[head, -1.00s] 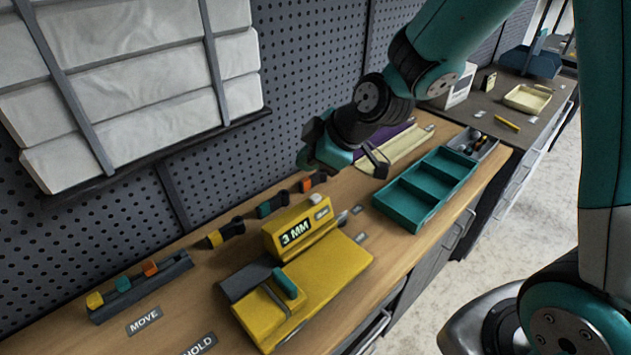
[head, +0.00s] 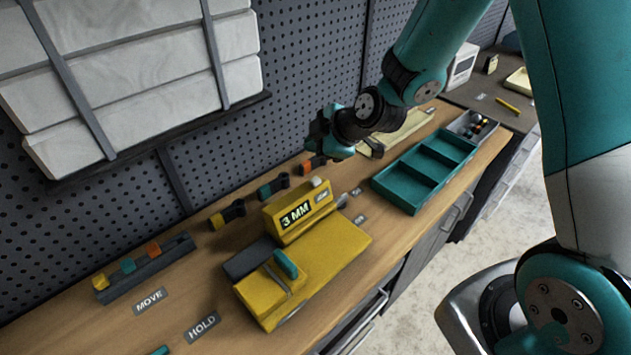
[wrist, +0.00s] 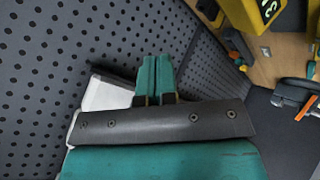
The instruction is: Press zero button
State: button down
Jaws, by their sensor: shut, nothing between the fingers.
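A yellow gauge box (head: 297,215) with a "3 MM" display stands on the yellow machine (head: 345,248) on the bench. A small pale button (head: 316,182) sits on top of the box's right end, above a small label that seems to read ZERO. My gripper (head: 322,135) is behind and above the box, near the pegboard, apart from the button; its fingertips are hard to make out there. In the wrist view its two teal fingers (wrist: 155,62) are shut together and empty. Part of the yellow box (wrist: 247,12) shows at that view's top right; the button cannot be made out there.
Black clips with coloured ends (head: 272,189) lie along the pegboard (head: 300,60), close below my gripper. A teal divided tray (head: 408,203) stands right of the machine. A dark rack with coloured blocks (head: 150,268) stands at left. White packs (head: 150,70) hang on the wall.

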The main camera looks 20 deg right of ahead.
jog(key=b, duration=0.3)
send_over(315, 181)
notch_tip(315, 181, down, 6)
jog(key=shift+r, duration=0.15)
jog(key=shift+f+b, duration=0.55)
jog(key=shift+b, duration=0.2)
jog(key=shift+f, duration=0.15)
dwell(1.0)
jog(key=shift+f+b, duration=0.3)
jog(key=shift+b, duration=0.35)
jog(key=shift+f+b, duration=0.45)
jog(key=shift+b, duration=0.15)
dwell(0.4)
jog(key=shift+r, duration=0.15)
jog(key=shift+r+p, duration=0.5)
jog(key=shift+r, duration=0.3)
